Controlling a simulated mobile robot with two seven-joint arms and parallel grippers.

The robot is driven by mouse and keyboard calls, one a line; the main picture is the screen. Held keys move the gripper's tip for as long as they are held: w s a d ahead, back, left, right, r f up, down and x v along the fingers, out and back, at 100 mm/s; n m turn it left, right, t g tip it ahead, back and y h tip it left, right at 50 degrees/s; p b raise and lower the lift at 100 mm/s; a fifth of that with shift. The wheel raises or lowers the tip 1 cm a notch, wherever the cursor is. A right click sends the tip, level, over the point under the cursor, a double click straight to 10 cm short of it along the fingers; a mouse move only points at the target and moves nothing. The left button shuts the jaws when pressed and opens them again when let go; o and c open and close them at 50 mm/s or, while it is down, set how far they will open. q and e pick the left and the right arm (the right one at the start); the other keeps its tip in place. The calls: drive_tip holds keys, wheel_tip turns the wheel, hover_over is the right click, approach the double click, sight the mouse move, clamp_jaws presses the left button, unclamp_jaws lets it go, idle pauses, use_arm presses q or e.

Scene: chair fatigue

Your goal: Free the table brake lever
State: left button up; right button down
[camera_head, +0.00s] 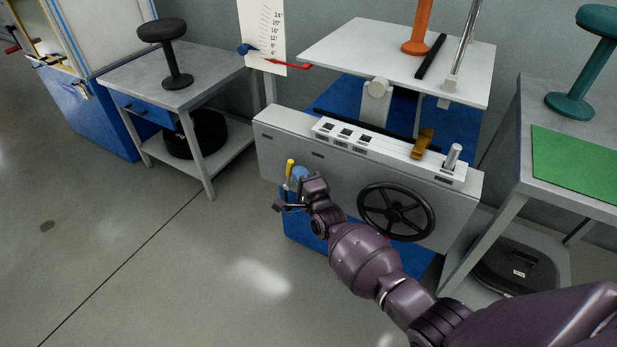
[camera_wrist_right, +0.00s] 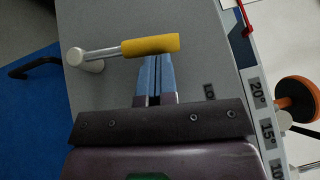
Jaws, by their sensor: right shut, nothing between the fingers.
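The brake lever has a yellow grip (camera_head: 290,168) and sits at the left part of the grey front panel (camera_head: 345,170). In the right wrist view the yellow grip (camera_wrist_right: 150,45) lies across the picture on a metal rod, with a pale round pivot (camera_wrist_right: 76,57) at its left end. My right gripper (camera_head: 297,172) is at the lever, in front of the panel. Its blue fingers (camera_wrist_right: 155,62) are shut and empty, their tips right by the grip; I cannot tell if they touch it. The lever's lower end is partly hidden in the head view. My left gripper is not in view.
A black handwheel (camera_head: 396,210) is on the panel right of my gripper. A brown lever (camera_head: 422,143) and a metal post (camera_head: 452,157) stand on its top. A white tabletop (camera_head: 385,62) is above. Side tables flank the unit; the floor at left is clear.

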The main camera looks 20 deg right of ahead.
sight(288, 168)
drive_tip(key=w+a, duration=0.1)
drive_tip(key=w+a+r+n+g, duration=0.1)
drive_tip(key=w, duration=0.1)
drive_tip(key=shift+a+g, duration=0.2)
drive_tip(key=shift+g, duration=0.1)
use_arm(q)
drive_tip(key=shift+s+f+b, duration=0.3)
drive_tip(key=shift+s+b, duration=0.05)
use_arm(e)
drive_tip(key=shift+w+a, duration=0.75)
drive_tip(key=shift+w, duration=0.25)
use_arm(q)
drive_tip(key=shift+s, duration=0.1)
use_arm(e)
drive_tip(key=shift+w+a+r, duration=0.1)
drive_tip(key=shift+r, duration=0.2)
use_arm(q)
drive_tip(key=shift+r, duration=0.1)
use_arm(e)
drive_tip(key=shift+r, duration=0.1)
